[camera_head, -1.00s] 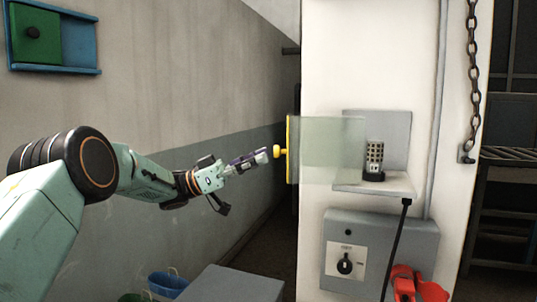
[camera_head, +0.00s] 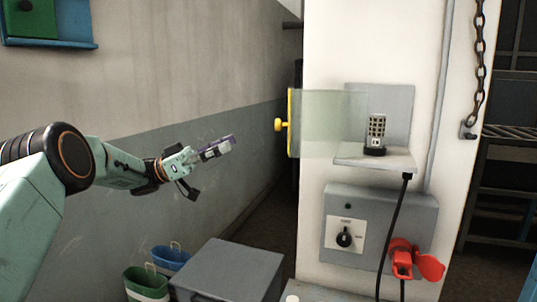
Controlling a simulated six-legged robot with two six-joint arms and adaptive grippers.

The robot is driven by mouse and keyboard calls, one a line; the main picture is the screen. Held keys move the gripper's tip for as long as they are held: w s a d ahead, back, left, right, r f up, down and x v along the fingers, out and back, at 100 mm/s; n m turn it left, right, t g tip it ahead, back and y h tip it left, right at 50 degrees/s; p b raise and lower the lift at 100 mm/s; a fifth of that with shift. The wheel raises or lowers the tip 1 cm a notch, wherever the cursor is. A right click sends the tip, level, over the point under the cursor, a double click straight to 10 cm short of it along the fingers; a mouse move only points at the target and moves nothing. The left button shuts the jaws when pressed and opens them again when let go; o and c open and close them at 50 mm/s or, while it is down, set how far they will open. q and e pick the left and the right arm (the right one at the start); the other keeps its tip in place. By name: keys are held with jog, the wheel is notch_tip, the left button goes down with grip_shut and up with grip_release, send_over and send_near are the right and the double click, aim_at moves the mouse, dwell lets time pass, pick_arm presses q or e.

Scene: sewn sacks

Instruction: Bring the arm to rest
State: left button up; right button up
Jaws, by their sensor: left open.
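My left arm comes in from the left, pale green with a dark round joint. Its gripper (camera_head: 212,168) is open and empty, in mid-air in front of the grey wall. It is left of and apart from a clear panel (camera_head: 335,122) with a yellow edge and yellow knob (camera_head: 281,125). Behind the panel's right end, a small dark caged device (camera_head: 376,134) stands on a grey shelf (camera_head: 374,159) on the white pillar. My right gripper is not in view.
A grey box (camera_head: 235,268) stands low in front, beside a blue bucket (camera_head: 168,257) and a green bucket (camera_head: 145,284). A switch box (camera_head: 380,215) with a red plug (camera_head: 402,262) and black cable is on the pillar. A chain (camera_head: 476,75) hangs at right.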

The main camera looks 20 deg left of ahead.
pick_arm(q)
jog(key=w+f+n+t+y+b, duration=0.1)
jog(key=w+f+n+t+y, duration=0.8)
jog(key=f+t, duration=0.25)
jog(key=s+d+f+n+g+y+b, duration=0.2)
jog(key=s+f+y, duration=0.1)
jog(key=f, duration=0.6)
jog(key=s+d+f+n+g+y+b, duration=0.2)
jog(key=s+f+y, duration=0.1)
jog(key=f, duration=0.7)
jog(key=s+d+f+n+g+y+b, duration=0.1)
jog(key=s+d+f+n+g+y, duration=0.15)
jog(key=f, duration=0.65)
jog(key=s+d+f+g+y+b, duration=0.1)
jog(key=s+d+f+g+b, duration=0.15)
jog(key=s+f, duration=0.65)
jog(key=s+d+f+g+y+b, duration=0.1)
jog(key=s+f+g+b, duration=0.15)
jog(key=s+f, duration=0.6)
jog(key=s+d+f+g+b, duration=0.1)
jog(key=s+f+g+b, duration=0.1)
jog(key=s, duration=0.6)
jog(key=s+d+f+m+g+y+b, duration=0.1)
jog(key=s+f+g+b, duration=0.2)
jog(key=s+f, duration=0.3)
jog(key=s+f+g+b, duration=0.3)
jog(key=s+f+b, duration=0.1)
jog(key=s, duration=0.8)
jog(key=shift+d+f, duration=0.4)
jog(key=shift+f, duration=0.1)
